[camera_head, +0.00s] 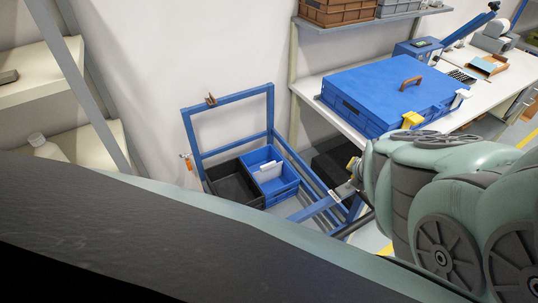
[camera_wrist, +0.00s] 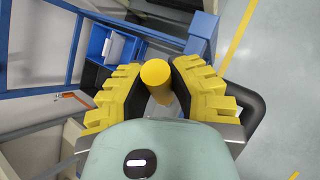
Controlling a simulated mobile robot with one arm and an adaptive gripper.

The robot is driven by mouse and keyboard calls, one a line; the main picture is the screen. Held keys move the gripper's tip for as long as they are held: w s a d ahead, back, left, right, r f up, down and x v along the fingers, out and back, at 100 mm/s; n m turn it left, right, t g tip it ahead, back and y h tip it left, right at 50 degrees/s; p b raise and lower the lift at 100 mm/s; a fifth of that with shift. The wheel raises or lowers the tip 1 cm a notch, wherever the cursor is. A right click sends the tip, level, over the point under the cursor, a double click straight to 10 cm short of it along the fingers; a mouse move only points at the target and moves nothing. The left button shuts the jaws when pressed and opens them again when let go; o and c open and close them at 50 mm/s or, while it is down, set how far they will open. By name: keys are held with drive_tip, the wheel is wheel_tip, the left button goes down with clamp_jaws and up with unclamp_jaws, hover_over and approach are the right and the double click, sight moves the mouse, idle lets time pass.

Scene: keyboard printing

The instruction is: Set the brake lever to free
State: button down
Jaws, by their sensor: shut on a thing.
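A lever with a round yellow end (camera_wrist: 156,73) stands between the fingers of my gripper (camera_wrist: 156,82) in the wrist view. I take it to be the brake lever. My gripper is shut on it, with one black pad on each side. The lower part of the lever is hidden behind my wrist housing. In the head view my gripper (camera_head: 347,187) is at the right side of the blue cart frame (camera_head: 232,97), and the lever is too small there to make out. I cannot tell which setting the lever is in.
The cart carries a black crate (camera_head: 232,186) and a blue crate (camera_head: 286,184) with white items. An orange handle (camera_head: 188,163) hangs at the cart's left post. A workbench with a large blue box (camera_head: 385,90) stands behind. Open floor lies right of the cart in the wrist view.

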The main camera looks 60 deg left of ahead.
drive_tip(key=c, duration=0.8)
unclamp_jaws()
drive_tip(key=shift+c, duration=0.2)
drive_tip(key=shift+s+a+r, duration=0.1)
drive_tip(key=shift+r, duration=1.2)
wheel_tip(320, 180, up, 6)
drive_tip(key=shift+r, duration=0.65)
